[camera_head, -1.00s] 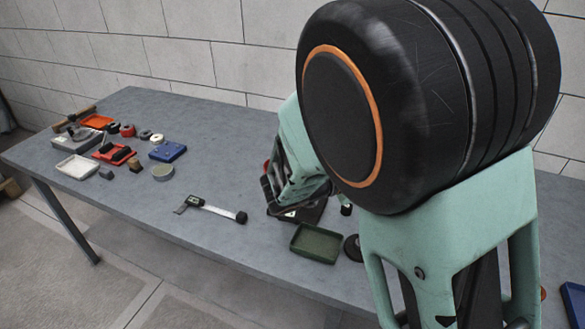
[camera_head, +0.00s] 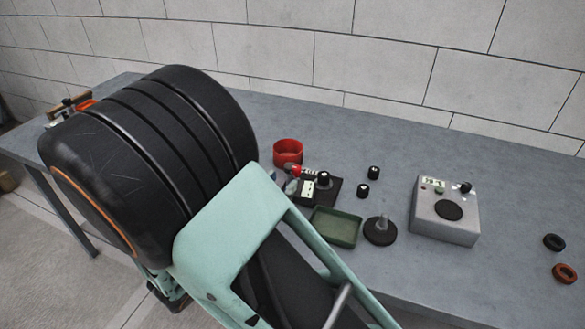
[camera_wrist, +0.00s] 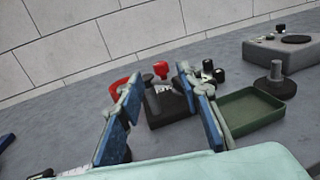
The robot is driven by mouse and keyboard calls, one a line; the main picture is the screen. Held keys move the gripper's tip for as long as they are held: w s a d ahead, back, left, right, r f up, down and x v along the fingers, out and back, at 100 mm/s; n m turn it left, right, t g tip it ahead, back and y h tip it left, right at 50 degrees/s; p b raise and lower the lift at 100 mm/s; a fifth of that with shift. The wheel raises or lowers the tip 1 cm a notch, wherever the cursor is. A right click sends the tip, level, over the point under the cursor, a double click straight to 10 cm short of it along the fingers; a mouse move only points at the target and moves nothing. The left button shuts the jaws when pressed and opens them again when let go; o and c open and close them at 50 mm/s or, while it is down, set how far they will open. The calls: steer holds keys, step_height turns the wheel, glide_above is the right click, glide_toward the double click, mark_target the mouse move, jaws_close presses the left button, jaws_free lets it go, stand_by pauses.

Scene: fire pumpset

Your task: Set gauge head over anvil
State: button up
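A small gauge stand with a black base (camera_head: 328,193), a pale display block (camera_head: 308,188) and a red-and-white part (camera_head: 303,170) sits on the bench. In the wrist view its black base (camera_wrist: 172,108) carries a grey cylinder, with a red knob (camera_wrist: 161,69) showing above. I cannot tell which part is the gauge head or which the anvil. My gripper (camera_wrist: 159,84) is open, its blue-padded fingers apart, pointing toward the stand. The stand appears between the fingers, with no contact visible. In the head view my arm hides most of the gripper.
A green tray (camera_head: 337,227) and a black disc with a post (camera_head: 381,231) stand just right of the stand. A red cup (camera_head: 288,152) is behind it. Two black knobs (camera_head: 374,172) lie nearby. A grey instrument box (camera_head: 445,210) and two rings (camera_head: 565,273) are farther right.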

mark_target(297, 167)
steer(key=x, duration=0.8)
steer(key=shift+a, duration=0.1)
steer(key=shift+s, duration=0.1)
steer(key=shift+c, duration=0.5)
jaws_close()
